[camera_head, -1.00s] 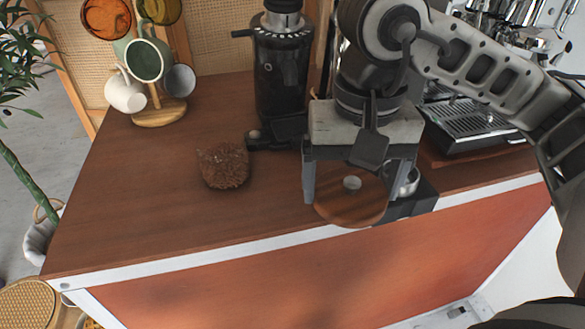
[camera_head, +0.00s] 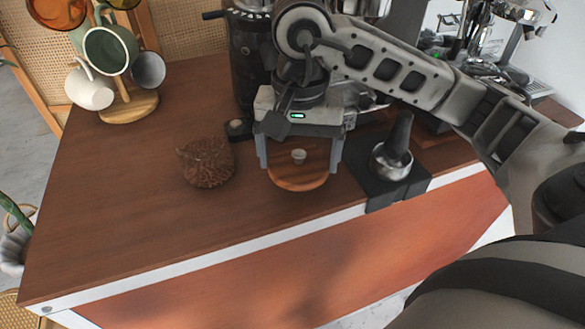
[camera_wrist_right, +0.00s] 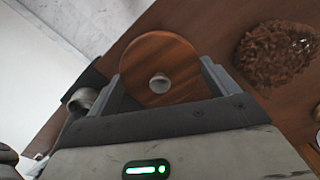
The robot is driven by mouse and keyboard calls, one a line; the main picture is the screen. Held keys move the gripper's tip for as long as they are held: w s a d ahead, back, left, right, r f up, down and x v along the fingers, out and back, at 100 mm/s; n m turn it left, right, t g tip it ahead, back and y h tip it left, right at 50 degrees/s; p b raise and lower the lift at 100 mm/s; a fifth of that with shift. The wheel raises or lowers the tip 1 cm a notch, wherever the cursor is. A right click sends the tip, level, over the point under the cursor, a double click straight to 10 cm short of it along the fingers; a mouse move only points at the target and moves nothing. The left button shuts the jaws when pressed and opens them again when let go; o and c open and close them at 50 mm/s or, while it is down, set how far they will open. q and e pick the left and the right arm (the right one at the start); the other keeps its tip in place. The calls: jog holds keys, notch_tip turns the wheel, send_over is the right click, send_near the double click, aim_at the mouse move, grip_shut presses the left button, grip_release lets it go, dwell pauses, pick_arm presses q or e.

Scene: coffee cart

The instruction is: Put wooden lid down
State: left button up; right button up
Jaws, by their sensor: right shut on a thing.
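The wooden lid (camera_head: 291,180) is a round brown disc with a small pale knob (camera_head: 299,155) on top. My right gripper (camera_head: 299,162) points down at the counter with its two fingers on either side of the lid, holding it. The lid looks roughly level, close to the counter top; I cannot tell whether it touches. In the right wrist view the lid (camera_wrist_right: 160,55) lies between the fingertips, knob facing the camera. My left gripper is not in view.
A black mat (camera_head: 383,195) with a metal-and-black tool (camera_head: 392,160) is on the right. A grinder (camera_head: 246,75) and mug stand (camera_head: 130,107) are behind. The counter's left front (camera_head: 120,220) is clear.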

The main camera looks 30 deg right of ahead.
aim_at(293, 172)
jog(key=shift+w+a+f, duration=0.1)
jog(key=shift+w+f, duration=0.35)
jog(key=shift+f, duration=0.05)
notch_tip(293, 172, down, 3)
jog(key=shift+w+f+p, duration=0.1)
jog(key=shift+w+p, duration=0.05)
jog(key=shift+p, duration=0.25)
jog(key=shift+f, duration=0.1)
jog(key=shift+f+b, duration=0.3)
jog(key=shift+b, duration=0.1)
jog(key=o, duration=0.8)
jog(key=shift+r, duration=0.1)
